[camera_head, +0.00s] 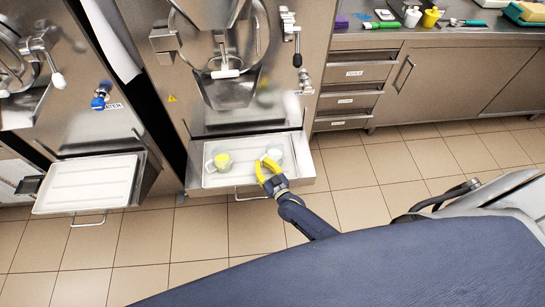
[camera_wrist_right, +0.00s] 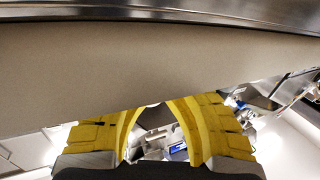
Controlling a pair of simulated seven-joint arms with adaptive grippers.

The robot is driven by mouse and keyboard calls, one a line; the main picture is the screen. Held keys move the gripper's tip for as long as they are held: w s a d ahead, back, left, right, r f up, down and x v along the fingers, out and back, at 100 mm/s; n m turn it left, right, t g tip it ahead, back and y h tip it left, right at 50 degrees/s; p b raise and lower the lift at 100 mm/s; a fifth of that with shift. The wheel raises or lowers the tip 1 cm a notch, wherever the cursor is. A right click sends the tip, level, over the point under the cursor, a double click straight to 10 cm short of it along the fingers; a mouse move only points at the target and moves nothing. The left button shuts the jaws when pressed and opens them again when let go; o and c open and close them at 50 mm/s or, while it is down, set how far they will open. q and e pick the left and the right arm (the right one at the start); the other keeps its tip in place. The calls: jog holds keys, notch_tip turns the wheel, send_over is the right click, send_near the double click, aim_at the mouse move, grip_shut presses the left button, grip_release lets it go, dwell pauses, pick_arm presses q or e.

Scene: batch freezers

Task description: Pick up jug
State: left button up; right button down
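My left gripper is not in view.
The middle freezer's spout and front (camera_head: 227,75) rise just behind the tray. Another tray (camera_head: 87,183) juts out at the left. Drawers (camera_head: 354,72) and a counter with bottles (camera_head: 431,17) are at the right. The tiled floor in front is clear.

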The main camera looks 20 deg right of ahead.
jog(key=shift+r, duration=0.15)
notch_tip(320, 180, up, 20)
jog(key=shift+f, duration=0.25)
dwell(1.7)
jog(key=shift+r, duration=0.2)
dwell(0.7)
